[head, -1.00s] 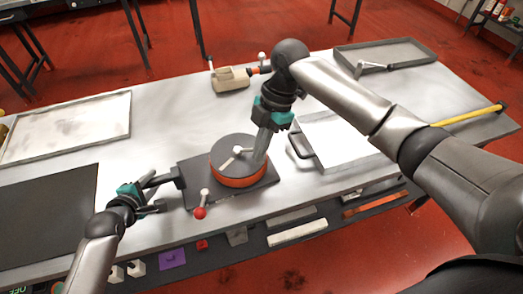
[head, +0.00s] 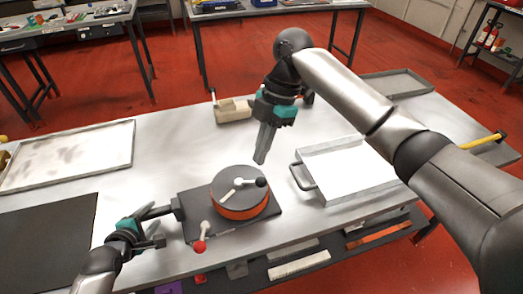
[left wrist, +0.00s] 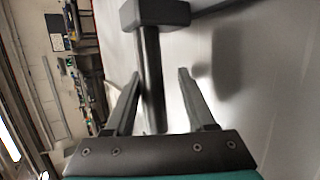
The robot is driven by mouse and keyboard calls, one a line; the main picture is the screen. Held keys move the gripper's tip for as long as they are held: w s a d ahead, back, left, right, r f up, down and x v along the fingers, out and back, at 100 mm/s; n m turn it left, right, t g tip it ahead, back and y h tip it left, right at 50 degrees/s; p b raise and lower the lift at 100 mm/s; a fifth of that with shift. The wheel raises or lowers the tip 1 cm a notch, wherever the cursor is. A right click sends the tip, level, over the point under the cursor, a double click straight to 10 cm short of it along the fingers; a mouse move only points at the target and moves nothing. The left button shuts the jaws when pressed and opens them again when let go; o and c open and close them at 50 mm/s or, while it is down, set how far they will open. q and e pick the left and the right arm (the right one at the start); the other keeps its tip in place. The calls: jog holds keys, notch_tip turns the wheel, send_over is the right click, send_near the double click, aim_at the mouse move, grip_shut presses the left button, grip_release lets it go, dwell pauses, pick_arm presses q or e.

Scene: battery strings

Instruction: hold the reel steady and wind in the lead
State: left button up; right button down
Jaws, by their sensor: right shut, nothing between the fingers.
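The reel (head: 235,200), with a dark grey top and orange side, sits on a dark base plate (head: 215,228). Its light crank arm ends in a black knob (head: 261,182) at the right. A red-knobbed lever (head: 199,246) stands at the plate's front. My left gripper (head: 160,226) is open at the plate's left side. In the left wrist view, the dark T-shaped handle (left wrist: 150,70) runs between its fingers, with a gap on the right. My right gripper (head: 261,160) is shut and empty, behind and above the reel, apart from the knob. I cannot make out a lead.
A handled tray (head: 313,198) lies right of the reel, another tray (head: 395,85) at the far right. A beige device (head: 233,110) stands behind. A pale tray (head: 125,180) and dark mat (head: 45,240) are at the left. The table between is bare.

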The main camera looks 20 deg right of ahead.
pick_arm(q)
jog(key=shift+o, duration=0.7)
jog(key=shift+r, duration=0.1)
jog(key=shift+w+d, duration=0.1)
jog(key=shift+r, duration=0.15)
